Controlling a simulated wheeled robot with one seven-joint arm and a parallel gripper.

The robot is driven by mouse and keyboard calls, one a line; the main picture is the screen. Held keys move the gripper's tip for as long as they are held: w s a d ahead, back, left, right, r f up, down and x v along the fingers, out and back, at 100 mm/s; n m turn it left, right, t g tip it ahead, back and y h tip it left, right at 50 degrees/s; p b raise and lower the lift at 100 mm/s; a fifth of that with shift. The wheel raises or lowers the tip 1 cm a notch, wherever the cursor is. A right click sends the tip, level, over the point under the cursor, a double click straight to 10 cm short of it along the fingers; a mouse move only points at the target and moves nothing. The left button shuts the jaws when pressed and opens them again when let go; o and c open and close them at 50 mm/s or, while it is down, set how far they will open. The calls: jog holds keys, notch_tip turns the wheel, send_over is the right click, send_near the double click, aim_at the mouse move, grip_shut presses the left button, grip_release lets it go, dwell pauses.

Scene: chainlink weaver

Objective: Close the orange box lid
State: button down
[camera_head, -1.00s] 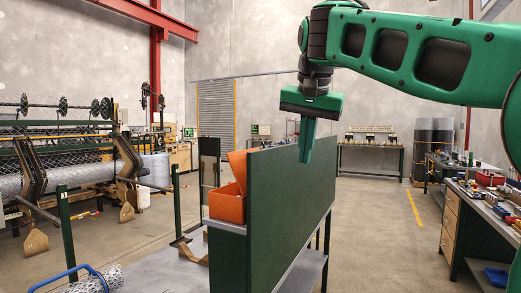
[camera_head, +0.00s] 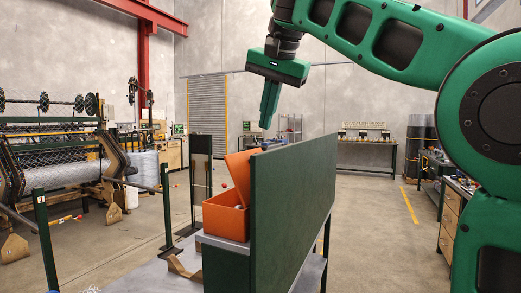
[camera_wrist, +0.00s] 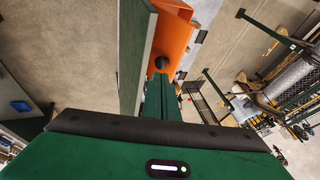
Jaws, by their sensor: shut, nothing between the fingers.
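The orange box (camera_head: 226,217) stands on a shelf surface behind the left end of a green panel. Its lid (camera_head: 241,174) is open, raised steeply and leaning back toward the panel. In the wrist view the orange lid (camera_wrist: 174,32) shows just beyond my fingers, with a dark round knob (camera_wrist: 161,63) on it. My gripper (camera_head: 267,127) points down and is shut with nothing in it. It hangs above the panel's top edge, a little above and to the right of the lid, with a gap between them in the head view. The box's lower right side is hidden by the panel.
The tall green panel (camera_head: 290,190) stands right beside the box. A grey table surface (camera_head: 150,275) with a wooden piece (camera_head: 183,267) lies in front left. Green posts (camera_head: 166,205) stand at left. The air above and left of the box is clear.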

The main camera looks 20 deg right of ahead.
jog(key=x, duration=0.8)
jog(key=shift+d+f, duration=0.35)
dwell(0.5)
jog(key=shift+s, duration=0.15)
dwell(0.4)
